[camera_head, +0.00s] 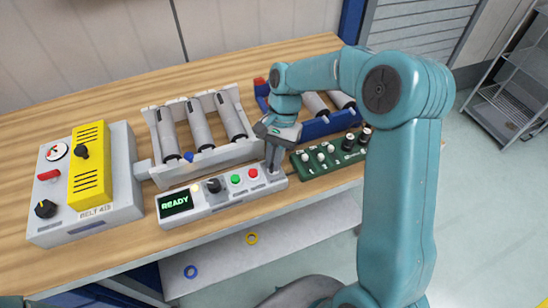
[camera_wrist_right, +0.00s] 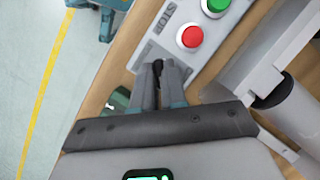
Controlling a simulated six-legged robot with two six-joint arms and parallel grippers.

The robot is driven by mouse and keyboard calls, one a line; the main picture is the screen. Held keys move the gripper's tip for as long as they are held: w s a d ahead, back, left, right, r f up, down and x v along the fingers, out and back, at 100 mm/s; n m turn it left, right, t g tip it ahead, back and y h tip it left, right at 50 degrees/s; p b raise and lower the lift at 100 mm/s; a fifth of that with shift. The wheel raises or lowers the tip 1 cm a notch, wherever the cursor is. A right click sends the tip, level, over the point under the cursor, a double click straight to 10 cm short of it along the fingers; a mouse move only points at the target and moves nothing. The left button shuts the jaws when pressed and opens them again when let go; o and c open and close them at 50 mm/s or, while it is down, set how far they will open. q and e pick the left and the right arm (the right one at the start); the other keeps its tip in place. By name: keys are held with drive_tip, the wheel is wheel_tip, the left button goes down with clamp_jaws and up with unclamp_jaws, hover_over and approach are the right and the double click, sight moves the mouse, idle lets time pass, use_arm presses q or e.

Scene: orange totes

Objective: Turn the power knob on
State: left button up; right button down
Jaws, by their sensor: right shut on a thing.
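A grey control panel (camera_head: 222,197) lies on the table with a lit "READY" screen (camera_head: 175,203), a black knob (camera_head: 213,185), a green button (camera_head: 236,179) and a red button (camera_head: 253,173). My right gripper (camera_head: 273,170) points down at the panel's right end. Its fingers (camera_wrist_right: 159,80) are close together around a small dark knob (camera_wrist_right: 158,66), seen beside the red button (camera_wrist_right: 190,37) in the wrist view. The fingers hide most of this knob, so its label and turn position cannot be read. My left gripper is not in view.
A grey box with a yellow panel (camera_head: 90,165) and another black knob (camera_head: 45,208) stands at the left. A roller tray (camera_head: 155,150) is behind the control panel. A green board (camera_head: 330,163) with several small knobs is just right of my gripper.

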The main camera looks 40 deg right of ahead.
drive_tip(key=shift+w+d+r, duration=0.1)
drive_tip(key=shift+w+r, duration=0.05)
drive_tip(key=c, duration=1.2)
unclamp_jaws()
drive_tip(key=p+v, duration=0.1)
drive_tip(key=v, duration=1.5)
drive_tip(key=shift+r, duration=0.15)
